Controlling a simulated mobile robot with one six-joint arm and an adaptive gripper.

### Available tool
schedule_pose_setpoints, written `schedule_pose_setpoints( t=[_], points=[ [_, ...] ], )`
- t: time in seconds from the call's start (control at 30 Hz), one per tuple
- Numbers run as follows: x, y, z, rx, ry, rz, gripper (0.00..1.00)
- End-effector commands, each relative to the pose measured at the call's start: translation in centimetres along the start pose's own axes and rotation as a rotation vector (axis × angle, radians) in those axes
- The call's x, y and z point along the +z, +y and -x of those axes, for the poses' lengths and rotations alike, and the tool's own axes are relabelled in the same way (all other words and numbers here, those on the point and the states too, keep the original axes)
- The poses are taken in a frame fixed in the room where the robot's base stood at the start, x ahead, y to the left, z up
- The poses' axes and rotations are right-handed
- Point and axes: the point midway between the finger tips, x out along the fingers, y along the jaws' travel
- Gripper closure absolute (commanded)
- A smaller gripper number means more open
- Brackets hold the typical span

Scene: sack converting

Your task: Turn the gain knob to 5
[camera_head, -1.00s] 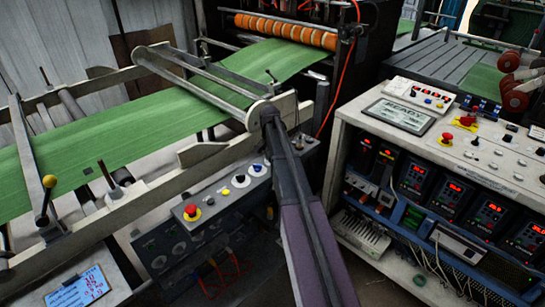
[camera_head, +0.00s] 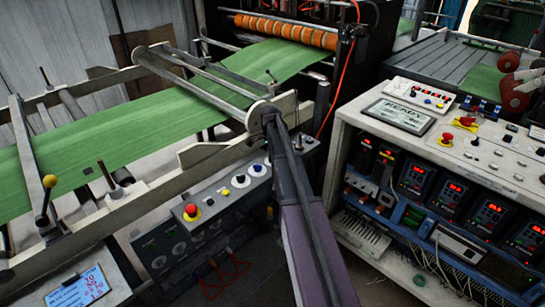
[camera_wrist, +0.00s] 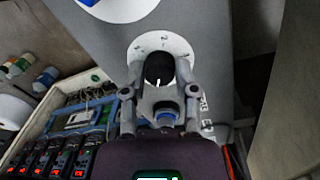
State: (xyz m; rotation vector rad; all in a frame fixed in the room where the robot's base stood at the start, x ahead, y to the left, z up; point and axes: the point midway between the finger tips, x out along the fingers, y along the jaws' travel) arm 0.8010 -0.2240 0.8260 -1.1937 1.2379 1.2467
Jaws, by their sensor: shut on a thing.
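In the wrist view, a black round knob (camera_wrist: 159,68) with a white pointer mark stands at the centre of a white dial (camera_wrist: 178,45) with small figures around it. The pointer mark faces down in the picture, toward my wrist. A "2" shows near the top of the dial; the lower figures are hidden by my fingers. My gripper (camera_wrist: 160,78) is shut on the knob, one finger on each side. In the head view my arm covers the gripper and the knob.
In the head view, a grey control panel (camera_head: 217,205) with a red emergency button (camera_head: 191,210) lies left of my arm. A green web (camera_head: 110,140) runs behind it. A white console (camera_head: 345,117) with red displays stands to the right. Another white disc (camera_wrist: 118,8) shows in the wrist view.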

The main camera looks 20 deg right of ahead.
Motion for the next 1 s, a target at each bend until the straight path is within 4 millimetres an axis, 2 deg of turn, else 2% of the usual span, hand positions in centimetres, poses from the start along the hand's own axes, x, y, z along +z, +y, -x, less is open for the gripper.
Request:
schedule_pose_setpoints(
  t=[0.3,0.33,0.43,0.47,1.0],
  points=[
    [-0.01,-0.21,0.01,-0.004,-0.001,-0.003,1.00],
    [-0.01,-0.21,0.01,-0.004,-0.001,-0.003,0.59],
    [-0.01,-0.18,0.01,-0.004,-0.001,-0.002,0.29],
    [-0.01,-0.17,0.01,-0.003,0.000,-0.002,0.27],
    [-0.02,-0.03,0.04,-0.001,0.000,-0.002,0.27]
  ],
)
